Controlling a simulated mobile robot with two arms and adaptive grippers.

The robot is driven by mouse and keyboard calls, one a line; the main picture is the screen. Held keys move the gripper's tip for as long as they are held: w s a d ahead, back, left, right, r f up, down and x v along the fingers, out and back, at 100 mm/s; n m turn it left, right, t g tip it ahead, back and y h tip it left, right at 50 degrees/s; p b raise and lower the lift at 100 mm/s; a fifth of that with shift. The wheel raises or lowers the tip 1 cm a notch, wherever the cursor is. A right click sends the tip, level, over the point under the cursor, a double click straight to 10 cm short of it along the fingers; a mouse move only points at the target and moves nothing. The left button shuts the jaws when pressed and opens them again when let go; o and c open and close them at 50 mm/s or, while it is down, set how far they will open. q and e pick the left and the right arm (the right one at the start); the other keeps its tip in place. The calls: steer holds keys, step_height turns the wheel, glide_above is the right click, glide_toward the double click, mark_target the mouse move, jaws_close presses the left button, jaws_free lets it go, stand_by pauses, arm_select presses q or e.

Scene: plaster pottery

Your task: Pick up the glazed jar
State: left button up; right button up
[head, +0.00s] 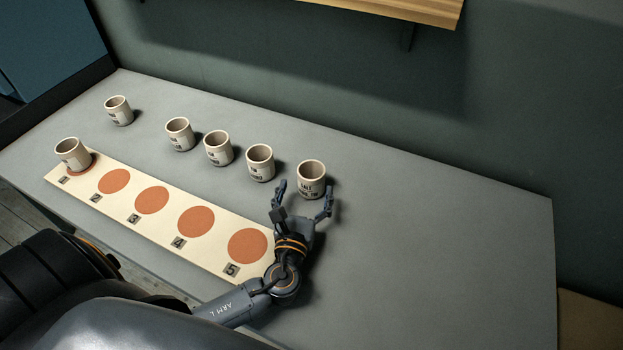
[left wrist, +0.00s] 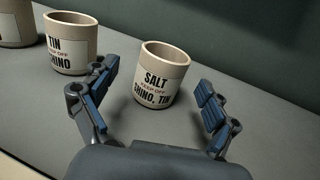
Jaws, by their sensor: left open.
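Several similar pale cylindrical jars with printed labels stand upright on the grey table; I cannot tell by surface which is the glazed one. The rightmost jar (head: 311,181) is just beyond my left gripper (head: 304,196), which is open with its fingers spread toward it. In the left wrist view this jar (left wrist: 163,74) reads "SALT KEEP OFF SHINO, TIN". It shows between the fingers (left wrist: 158,105), apart from them. A neighbouring jar (left wrist: 72,42) reads "TIN KEEP OFF SHINO"; in the head view it is the jar (head: 260,163) to the left. My right gripper is not in view.
A cream board (head: 115,204) with orange discs numbered 1 to 5 lies along the near edge. A jar (head: 72,154) stands on disc 1. More jars (head: 218,148) stand behind the board. The table's right side is clear. A wooden shelf (head: 400,8) hangs above.

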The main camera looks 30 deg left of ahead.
mark_target(314, 167)
arm_select(q)
steer(key=shift+w+a+r, duration=0.1)
steer(key=shift+w, duration=0.3)
steer(key=x, duration=0.3)
steer(key=p+x, duration=0.1)
steer(key=shift+w+f, duration=0.25)
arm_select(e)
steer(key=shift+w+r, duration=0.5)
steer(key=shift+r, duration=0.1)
arm_select(q)
steer(key=shift+s, duration=0.1)
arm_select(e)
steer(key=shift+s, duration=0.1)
arm_select(q)
steer(key=c, duration=1.4)
steer(key=shift+o, duration=0.2)
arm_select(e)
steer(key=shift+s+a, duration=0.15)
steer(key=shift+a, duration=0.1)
arm_select(q)
steer(key=shift+r, duration=0.1)
